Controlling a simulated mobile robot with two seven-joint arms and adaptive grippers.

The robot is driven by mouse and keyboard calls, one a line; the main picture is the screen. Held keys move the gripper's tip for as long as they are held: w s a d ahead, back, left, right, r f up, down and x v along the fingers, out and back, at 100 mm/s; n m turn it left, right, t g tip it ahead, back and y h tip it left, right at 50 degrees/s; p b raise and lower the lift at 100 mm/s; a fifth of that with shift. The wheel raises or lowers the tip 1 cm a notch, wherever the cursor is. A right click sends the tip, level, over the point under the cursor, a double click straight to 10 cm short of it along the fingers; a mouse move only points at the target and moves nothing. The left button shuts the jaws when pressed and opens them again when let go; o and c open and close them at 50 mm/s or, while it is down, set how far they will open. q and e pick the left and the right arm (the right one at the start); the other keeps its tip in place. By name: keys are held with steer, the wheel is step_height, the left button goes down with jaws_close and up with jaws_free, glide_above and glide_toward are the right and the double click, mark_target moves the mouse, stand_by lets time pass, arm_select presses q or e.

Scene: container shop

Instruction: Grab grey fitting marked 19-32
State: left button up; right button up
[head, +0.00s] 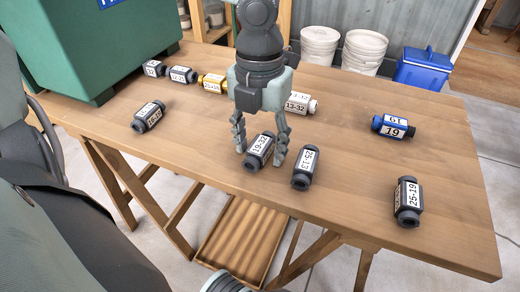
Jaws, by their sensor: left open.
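The grey fitting marked 19-32 (259,150) lies on the wooden table, its white label facing up. My left gripper (261,154) points down over it. Its fingers are open, one on the left and one on the right of the fitting. I cannot tell whether the fingertips touch it.
A white 13-32 fitting (300,103) and a yellow fitting (212,83) lie behind. A blue fitting (393,127) and 25-19 (407,202) lie right. A green case (130,50) stands back left.

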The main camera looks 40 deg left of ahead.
arm_select(q)
jaws_close()
steer(key=shift+r, duration=0.15)
